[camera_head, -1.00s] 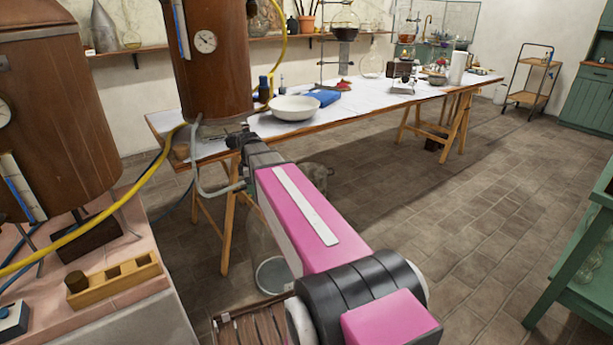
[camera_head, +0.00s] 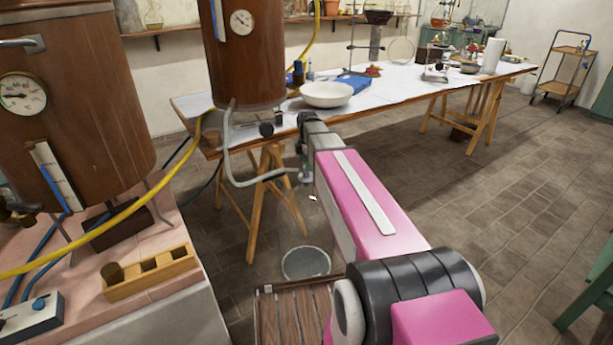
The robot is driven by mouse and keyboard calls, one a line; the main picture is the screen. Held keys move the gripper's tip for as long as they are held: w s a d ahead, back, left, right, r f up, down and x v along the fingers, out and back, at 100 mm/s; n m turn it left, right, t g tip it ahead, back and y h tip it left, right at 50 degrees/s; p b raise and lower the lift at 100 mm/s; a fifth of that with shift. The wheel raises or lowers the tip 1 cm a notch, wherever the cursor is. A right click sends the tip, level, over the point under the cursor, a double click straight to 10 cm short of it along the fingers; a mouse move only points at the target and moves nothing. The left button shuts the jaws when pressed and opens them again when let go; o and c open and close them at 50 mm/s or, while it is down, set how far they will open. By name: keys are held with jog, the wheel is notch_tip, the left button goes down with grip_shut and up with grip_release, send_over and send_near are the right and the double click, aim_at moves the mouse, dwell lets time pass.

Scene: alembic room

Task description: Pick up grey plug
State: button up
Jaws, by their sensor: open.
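I cannot make out a plug that is clearly grey. A small dark cylinder (camera_head: 266,129) lies near the front edge of the long table, left of my wrist; it may be the plug. My gripper (camera_head: 304,150) is at the far end of my pink arm, in front of the table edge and right of the dark cylinder. It is open; its fingertips are small and partly hidden by my wrist.
The long table (camera_head: 420,91) holds a white bowl (camera_head: 327,95) and a blue item (camera_head: 354,83). A copper tank (camera_head: 247,60) with a bent pipe stands close to my gripper. The pink-topped bench with the wooden block (camera_head: 150,276) is at left. Open floor lies at right.

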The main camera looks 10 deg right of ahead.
aim_at(306, 177)
jog(key=shift+w+a+f, duration=0.1)
jog(key=shift+w+f, duration=0.05)
jog(key=shift+f, duration=1.15)
jog(key=shift+w+f, duration=0.1)
jog(key=shift+f, duration=1.2)
jog(key=shift+c, duration=0.4)
jog(key=c, duration=0.9)
